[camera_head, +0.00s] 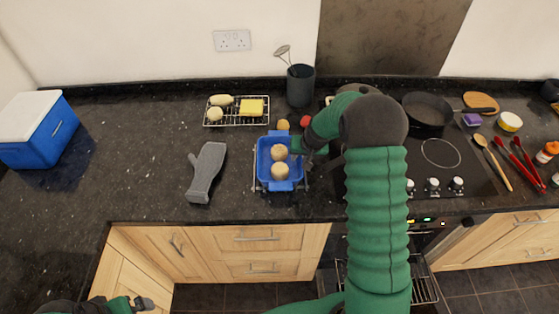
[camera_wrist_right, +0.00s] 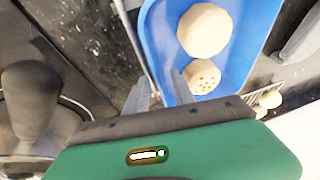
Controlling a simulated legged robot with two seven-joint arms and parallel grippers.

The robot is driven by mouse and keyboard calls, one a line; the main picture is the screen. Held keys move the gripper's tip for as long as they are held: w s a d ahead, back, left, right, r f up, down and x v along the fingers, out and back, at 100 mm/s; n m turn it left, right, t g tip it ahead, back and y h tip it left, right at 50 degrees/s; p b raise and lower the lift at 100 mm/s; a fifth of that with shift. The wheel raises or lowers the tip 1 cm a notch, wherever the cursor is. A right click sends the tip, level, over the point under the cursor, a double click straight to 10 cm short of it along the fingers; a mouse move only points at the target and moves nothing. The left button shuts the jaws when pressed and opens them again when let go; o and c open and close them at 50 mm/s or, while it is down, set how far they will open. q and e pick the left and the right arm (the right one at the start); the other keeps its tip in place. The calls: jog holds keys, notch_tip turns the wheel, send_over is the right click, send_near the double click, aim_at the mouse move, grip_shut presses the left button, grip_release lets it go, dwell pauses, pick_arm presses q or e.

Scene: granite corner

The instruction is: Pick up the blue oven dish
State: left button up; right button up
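The blue oven dish (camera_head: 264,163) stands on the counter, apparently on a wire rack, with two round buns (camera_head: 280,171) in it. My right gripper (camera_head: 304,150) is at the dish's right side, near its far end. In the right wrist view, its two fingers are apart, with the edge of the blue dish (camera_wrist_right: 165,35) between or just beyond them. I cannot tell whether they touch the dish. My left gripper (camera_head: 138,303) is low at the bottom left, away from the dish, and its fingers are too small to read.
A grey oven mitt (camera_head: 207,173) lies left of the dish. A wire rack (camera_head: 236,119) with food and a dark utensil pot (camera_head: 300,86) stand behind. The hob (camera_head: 455,165) is on the right.

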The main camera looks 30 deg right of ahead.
jog(key=shift+a+f, duration=0.1)
jog(key=shift+a, duration=0.1)
jog(key=shift+c, duration=0.3)
jog(key=shift+d+f, duration=0.1)
jog(key=shift+d, duration=0.2)
grip_shut()
jog(key=shift+w, duration=0.15)
dwell(0.6)
